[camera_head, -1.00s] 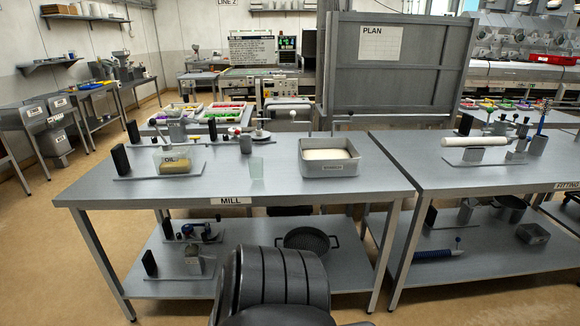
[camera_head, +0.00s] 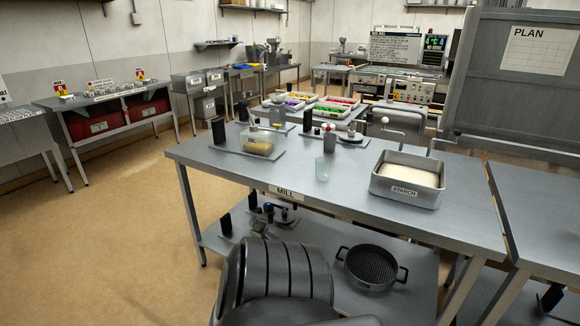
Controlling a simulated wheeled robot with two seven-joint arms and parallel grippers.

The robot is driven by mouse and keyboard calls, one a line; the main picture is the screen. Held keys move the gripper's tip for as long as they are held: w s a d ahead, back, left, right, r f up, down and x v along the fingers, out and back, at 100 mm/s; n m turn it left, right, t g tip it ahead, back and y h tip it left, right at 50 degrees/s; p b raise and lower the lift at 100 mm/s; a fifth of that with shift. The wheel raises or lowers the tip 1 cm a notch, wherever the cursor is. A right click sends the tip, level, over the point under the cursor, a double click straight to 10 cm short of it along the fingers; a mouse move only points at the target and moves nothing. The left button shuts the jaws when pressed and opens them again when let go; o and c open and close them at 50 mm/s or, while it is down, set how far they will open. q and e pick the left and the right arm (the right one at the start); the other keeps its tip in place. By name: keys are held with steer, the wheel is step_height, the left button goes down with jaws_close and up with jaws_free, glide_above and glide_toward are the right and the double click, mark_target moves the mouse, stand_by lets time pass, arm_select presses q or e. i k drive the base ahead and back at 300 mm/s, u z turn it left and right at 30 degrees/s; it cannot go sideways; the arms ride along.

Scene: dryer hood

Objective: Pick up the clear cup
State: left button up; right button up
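Neither of my grippers is in view. The dark ribbed part at the bottom centre seems to be mine.
A dark round pan (camera_head: 371,268) and small devices are on the table's lower shelf. Colourful trays (camera_head: 310,103) lie behind the table. A second grey table (camera_head: 545,225) stands at right. Floor (camera_head: 110,230) at left is clear.

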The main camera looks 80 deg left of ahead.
mark_target(323, 164)
steer(key=u, duration=0.95)
steer(key=i, duration=0.9)
steer(key=u, duration=0.8)
